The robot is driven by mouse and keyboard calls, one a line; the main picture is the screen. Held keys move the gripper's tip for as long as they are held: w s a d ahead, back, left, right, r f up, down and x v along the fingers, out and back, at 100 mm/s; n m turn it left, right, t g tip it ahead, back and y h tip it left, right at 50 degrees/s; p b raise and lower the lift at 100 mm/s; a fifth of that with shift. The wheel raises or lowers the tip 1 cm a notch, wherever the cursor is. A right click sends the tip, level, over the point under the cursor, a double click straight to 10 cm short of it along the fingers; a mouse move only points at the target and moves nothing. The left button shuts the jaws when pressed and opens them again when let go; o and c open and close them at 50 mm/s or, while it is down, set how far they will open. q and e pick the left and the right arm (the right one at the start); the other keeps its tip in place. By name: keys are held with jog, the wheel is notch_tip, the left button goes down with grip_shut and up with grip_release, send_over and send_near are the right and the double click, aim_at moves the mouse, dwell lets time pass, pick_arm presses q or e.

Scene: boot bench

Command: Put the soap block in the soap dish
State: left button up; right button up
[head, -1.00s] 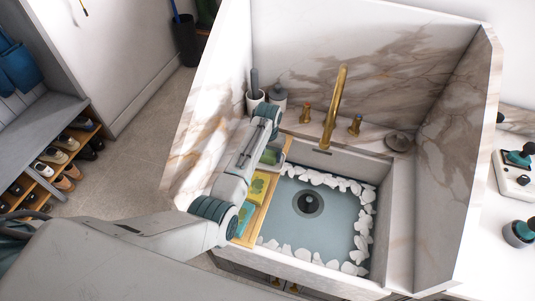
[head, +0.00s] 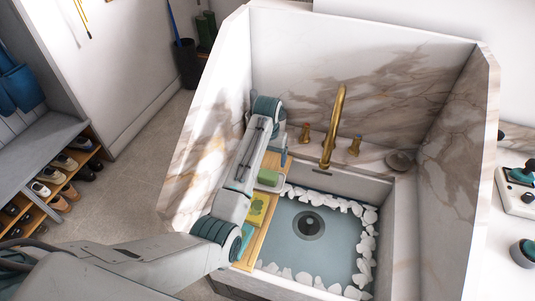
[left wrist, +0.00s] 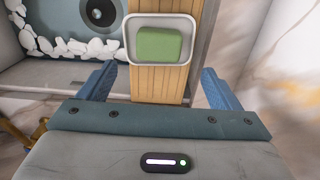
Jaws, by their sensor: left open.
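A green soap block (left wrist: 159,44) lies inside a pale grey, rounded soap dish (left wrist: 130,40) on a wooden board across the sink. In the head view, the green block (head: 268,176) and the dish rim (head: 266,187) show near the board's back end. My left gripper (left wrist: 158,70) is open and empty, with its blue fingers spread to either side of the board, just short of the dish. In the head view, my left gripper (head: 274,152) is behind the dish, and my forearm hides part of it.
The wooden board (head: 254,240) also carries a yellow-green sponge (head: 258,208) and a teal item, partly hidden. The sink basin (head: 320,255) to the right holds white stones around a drain. A brass tap (head: 335,125) stands at the back. High marble walls enclose the sink.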

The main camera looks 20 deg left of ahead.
pick_arm(q)
jog(key=shift+r, duration=1.3)
